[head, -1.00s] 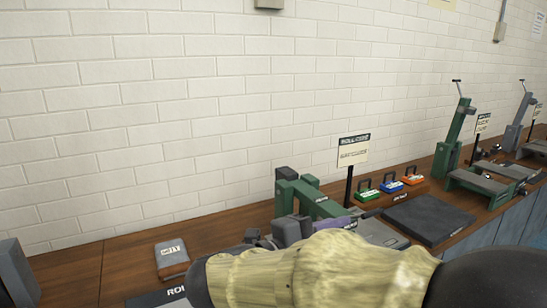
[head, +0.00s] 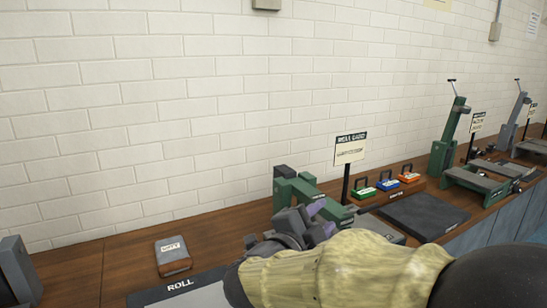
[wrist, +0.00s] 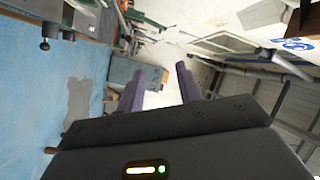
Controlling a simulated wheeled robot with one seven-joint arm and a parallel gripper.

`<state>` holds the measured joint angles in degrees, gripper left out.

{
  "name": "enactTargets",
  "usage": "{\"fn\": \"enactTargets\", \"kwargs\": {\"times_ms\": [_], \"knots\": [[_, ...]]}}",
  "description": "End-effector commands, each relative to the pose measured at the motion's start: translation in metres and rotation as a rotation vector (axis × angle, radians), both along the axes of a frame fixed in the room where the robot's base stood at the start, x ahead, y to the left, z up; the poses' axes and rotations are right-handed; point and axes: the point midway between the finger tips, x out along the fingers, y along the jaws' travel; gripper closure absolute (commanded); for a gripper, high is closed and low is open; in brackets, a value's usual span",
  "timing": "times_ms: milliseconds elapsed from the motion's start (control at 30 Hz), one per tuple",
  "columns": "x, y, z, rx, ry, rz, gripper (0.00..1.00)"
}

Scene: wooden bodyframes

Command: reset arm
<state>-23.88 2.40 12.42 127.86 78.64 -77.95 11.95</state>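My gripper (wrist: 160,88) shows in the wrist view as two purple fingers set apart, with nothing between them. In the head view my gripper (head: 316,218) is at the end of my arm, in front of a green machine on the bench, and my own arm hides part of it. The wrist view is turned on its side and looks out over the room, with blue floor at left and ceiling at right.
The wooden bench (head: 95,265) runs along a white brick wall.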

Motion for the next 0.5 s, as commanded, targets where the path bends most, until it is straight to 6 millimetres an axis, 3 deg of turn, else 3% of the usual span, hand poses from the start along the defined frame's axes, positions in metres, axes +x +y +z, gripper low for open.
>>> {"fn": "enactTargets", "kwargs": {"times_ms": [233,367,500], "knots": [[0.040,0.010,-0.039,-0.134,0.196,0.326,0.65],[0.046,0.015,-0.072,-0.213,0.344,0.495,0.65],[0.037,0.018,-0.113,-0.295,0.532,0.670,0.65]]}}
